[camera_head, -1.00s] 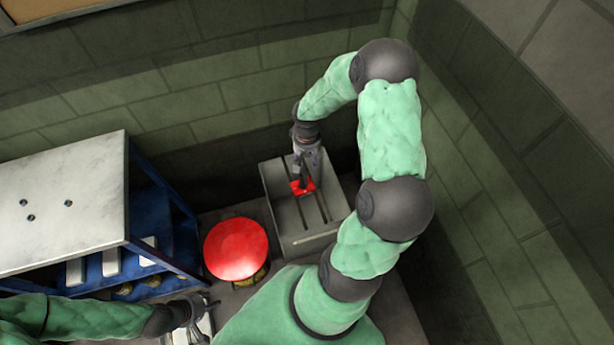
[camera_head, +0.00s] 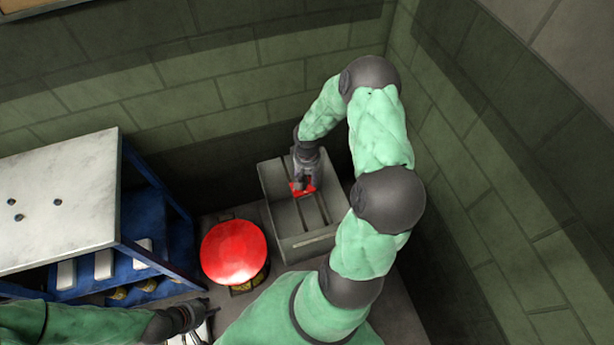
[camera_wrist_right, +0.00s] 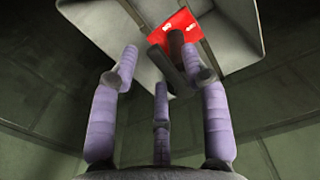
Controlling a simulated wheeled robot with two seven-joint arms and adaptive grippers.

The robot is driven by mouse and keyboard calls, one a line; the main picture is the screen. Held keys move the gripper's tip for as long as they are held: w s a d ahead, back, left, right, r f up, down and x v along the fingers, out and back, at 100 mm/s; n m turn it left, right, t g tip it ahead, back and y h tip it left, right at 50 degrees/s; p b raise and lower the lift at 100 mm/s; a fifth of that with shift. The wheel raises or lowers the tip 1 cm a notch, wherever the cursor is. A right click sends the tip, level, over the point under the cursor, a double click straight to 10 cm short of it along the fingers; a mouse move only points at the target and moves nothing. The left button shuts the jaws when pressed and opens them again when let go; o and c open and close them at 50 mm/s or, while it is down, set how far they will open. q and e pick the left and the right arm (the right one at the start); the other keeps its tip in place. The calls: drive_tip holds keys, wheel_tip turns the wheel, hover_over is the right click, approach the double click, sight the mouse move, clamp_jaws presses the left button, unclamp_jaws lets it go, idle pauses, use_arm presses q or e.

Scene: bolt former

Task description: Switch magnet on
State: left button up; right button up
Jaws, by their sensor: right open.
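The magnet looks to be the grey slotted box (camera_head: 285,222) in the corner, with a red switch plate (camera_head: 296,188) on its upper face. In the right wrist view the red plate (camera_wrist_right: 178,20) has small white marks, and a dark lever (camera_wrist_right: 178,50) sticks out from it. My right gripper (camera_head: 305,182) is over the red plate. In the right wrist view its purple fingers (camera_wrist_right: 162,78) are spread, with the lever between the upper two; I cannot tell if they touch it. My left gripper (camera_head: 200,318) is low at the left, away from the box; its jaws are unclear.
A large red round button (camera_head: 233,250) stands left of the box on a yellowish base. A blue-framed table (camera_head: 60,200) with a pale top and a lower shelf is further left. Tiled walls (camera_head: 230,100) close in behind and to the right.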

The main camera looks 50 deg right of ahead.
clamp_jaws()
drive_tip(key=shift+s+d+n, duration=0.15)
drive_tip(key=shift+d+n, duration=0.15)
drive_tip(key=shift+n, duration=0.5)
unclamp_jaws()
drive_tip(key=shift+r, duration=0.15)
wheel_tip(320, 180, up, 12)
idle(0.3)
idle(0.4)
